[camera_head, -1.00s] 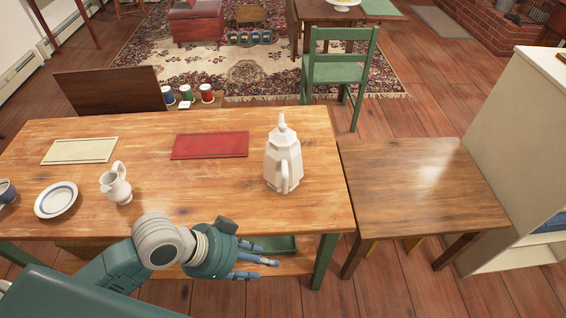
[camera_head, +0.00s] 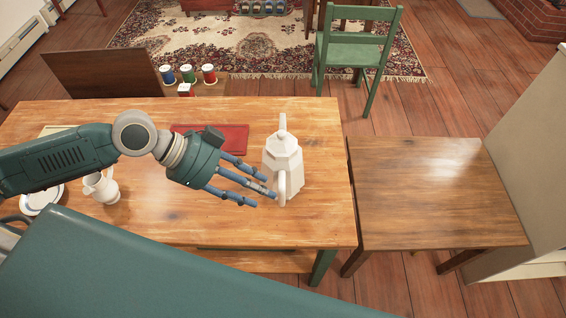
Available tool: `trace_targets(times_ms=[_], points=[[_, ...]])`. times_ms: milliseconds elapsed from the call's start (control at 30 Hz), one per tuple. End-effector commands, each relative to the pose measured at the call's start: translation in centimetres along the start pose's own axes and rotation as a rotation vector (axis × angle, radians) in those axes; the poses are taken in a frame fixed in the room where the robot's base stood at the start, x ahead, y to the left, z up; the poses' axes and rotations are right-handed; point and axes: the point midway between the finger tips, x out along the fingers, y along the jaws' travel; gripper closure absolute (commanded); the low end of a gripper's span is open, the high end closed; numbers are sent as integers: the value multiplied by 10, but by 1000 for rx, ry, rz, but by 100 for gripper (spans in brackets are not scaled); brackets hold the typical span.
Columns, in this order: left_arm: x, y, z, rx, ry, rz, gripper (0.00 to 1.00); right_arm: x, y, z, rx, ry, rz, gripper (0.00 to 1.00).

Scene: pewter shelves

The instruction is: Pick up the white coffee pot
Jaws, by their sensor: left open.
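The white coffee pot (camera_head: 284,155) stands upright on the right part of the wooden table (camera_head: 320,220). It is tall and faceted, with a knobbed lid, and its handle faces me. My left gripper (camera_head: 262,197) is open, with its blue fingers pointing right toward the lower part of the pot and its handle. The fingertips are very close to the handle; I cannot tell whether they touch it. Nothing is held between the fingers. My right gripper is not in view.
A small white pitcher (camera_head: 102,187) and a plate (camera_head: 40,198) stand at the table's left, partly behind my arm. A red mat (camera_head: 225,139) lies behind the gripper. A bare lower brown table (camera_head: 430,190) adjoins on the right. A green chair (camera_head: 355,55) stands behind.

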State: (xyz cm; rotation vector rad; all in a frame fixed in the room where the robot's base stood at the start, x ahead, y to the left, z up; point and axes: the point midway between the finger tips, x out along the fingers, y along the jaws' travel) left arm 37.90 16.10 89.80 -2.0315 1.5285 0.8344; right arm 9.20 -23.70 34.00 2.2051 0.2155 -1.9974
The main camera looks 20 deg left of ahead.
Motion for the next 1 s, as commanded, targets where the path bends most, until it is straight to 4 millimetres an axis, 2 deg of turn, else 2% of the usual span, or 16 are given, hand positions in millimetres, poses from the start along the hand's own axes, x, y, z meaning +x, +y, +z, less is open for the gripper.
trace_targets(times_ms=[33,100,167,267,433,533,733,1000], points=[[8,0,-2,0,6,0,58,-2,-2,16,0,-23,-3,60],[16,-1,-1,-1,4,0,58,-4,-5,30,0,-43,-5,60],[22,-1,-1,0,3,-1,58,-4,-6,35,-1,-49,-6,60],[28,-1,-1,0,1,-1,58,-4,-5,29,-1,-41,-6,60],[42,-1,-1,-2,2,1,58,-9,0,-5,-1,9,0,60],[56,-1,-1,-2,2,1,58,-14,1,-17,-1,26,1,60],[78,-2,1,0,0,-1,58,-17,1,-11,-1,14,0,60],[81,-2,2,0,-2,-1,60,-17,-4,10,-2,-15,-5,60]])
